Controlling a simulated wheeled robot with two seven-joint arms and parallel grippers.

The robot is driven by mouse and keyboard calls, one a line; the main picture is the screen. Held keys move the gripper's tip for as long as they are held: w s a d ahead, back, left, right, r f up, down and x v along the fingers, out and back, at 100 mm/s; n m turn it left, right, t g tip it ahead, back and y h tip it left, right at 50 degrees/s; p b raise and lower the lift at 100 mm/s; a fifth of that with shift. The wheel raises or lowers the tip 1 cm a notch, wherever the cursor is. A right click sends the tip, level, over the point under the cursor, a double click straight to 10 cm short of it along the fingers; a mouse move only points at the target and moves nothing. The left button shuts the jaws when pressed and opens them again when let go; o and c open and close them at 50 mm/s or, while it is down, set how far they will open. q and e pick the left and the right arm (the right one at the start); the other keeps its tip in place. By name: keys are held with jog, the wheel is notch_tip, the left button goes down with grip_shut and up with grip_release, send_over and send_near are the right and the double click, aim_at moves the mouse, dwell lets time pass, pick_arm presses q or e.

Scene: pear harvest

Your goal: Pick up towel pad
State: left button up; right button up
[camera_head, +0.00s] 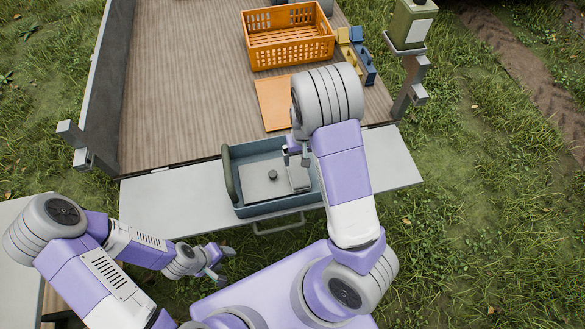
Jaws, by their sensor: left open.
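A pale grey flat pad (299,178), which looks like the towel pad, lies at the right side inside a blue-grey bin (233,159). My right gripper (296,158) is over the bin, just above the pad's far end. My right wrist partly hides it, and I cannot tell whether its fingers touch the pad or how far apart they are. My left gripper (226,265) is open and empty, low in front of the shelf and left of the bin's handle.
The bin also holds a grey plate with a dark knob (272,174). It stands on a light grey shelf (160,205) at the edge of a wooden deck (185,90). An orange crate (290,52), an orange board (270,104) and a post with a green box (408,25) are beyond.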

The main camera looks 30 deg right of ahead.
jog(key=b, duration=0.4)
send_over(299, 172)
jog(key=f, duration=0.5)
jog(key=shift+d+f, duration=0.15)
jog(key=shift+d, duration=0.05)
jog(key=f+b, duration=0.1)
jog(key=f, duration=0.1)
jog(key=f+b, duration=0.1)
jog(key=f, duration=0.1)
jog(key=f+b, duration=0.1)
jog(key=f, duration=0.2)
jog(key=shift+a+f, duration=0.1)
jog(key=shift+a, duration=0.15)
jog(key=c, duration=1)
notch_tip(299, 172, up, 10)
jog(key=p, duration=0.3)
jog(key=shift+p, duration=0.4)
